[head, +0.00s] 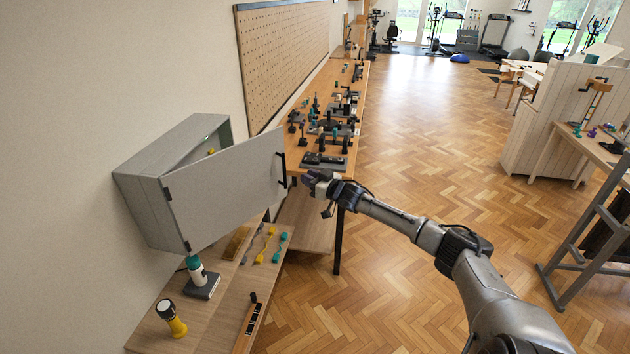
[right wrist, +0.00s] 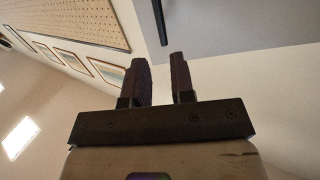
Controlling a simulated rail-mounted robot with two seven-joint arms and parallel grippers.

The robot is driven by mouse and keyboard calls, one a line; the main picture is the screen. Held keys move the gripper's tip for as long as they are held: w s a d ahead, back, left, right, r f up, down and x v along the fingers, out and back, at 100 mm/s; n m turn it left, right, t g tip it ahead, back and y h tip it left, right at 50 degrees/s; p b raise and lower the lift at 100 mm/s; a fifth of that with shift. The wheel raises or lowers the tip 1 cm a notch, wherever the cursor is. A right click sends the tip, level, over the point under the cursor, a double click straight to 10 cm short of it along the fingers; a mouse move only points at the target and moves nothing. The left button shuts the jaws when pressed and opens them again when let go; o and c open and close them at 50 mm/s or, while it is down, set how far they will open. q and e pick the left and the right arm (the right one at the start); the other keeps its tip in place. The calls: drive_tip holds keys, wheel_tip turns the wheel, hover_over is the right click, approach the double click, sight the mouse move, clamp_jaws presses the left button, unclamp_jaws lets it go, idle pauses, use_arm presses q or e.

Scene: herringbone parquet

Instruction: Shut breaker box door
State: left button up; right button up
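The grey breaker box (head: 160,165) is mounted on the left wall. Its grey door (head: 228,187) stands open, swung out from the box toward the right. A black handle (head: 282,169) is on the door's free edge. My right gripper (head: 296,181) is just right of that edge, close to the handle; I cannot tell from the head view if it touches. In the right wrist view its two fingers (right wrist: 162,75) are apart with nothing between them. The door (right wrist: 235,25) and the dark handle (right wrist: 160,22) show beyond the fingertips. My left gripper is out of view.
Below the box, a wooden bench (head: 215,310) holds a bottle (head: 196,270), a yellow torch-like item (head: 171,318) and dumbbell-shaped items (head: 268,247). A longer table (head: 350,100) with several small tools stands behind the gripper. The parquet floor (head: 430,130) to the right is open.

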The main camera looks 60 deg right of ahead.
drive_tip(key=shift+v, duration=1)
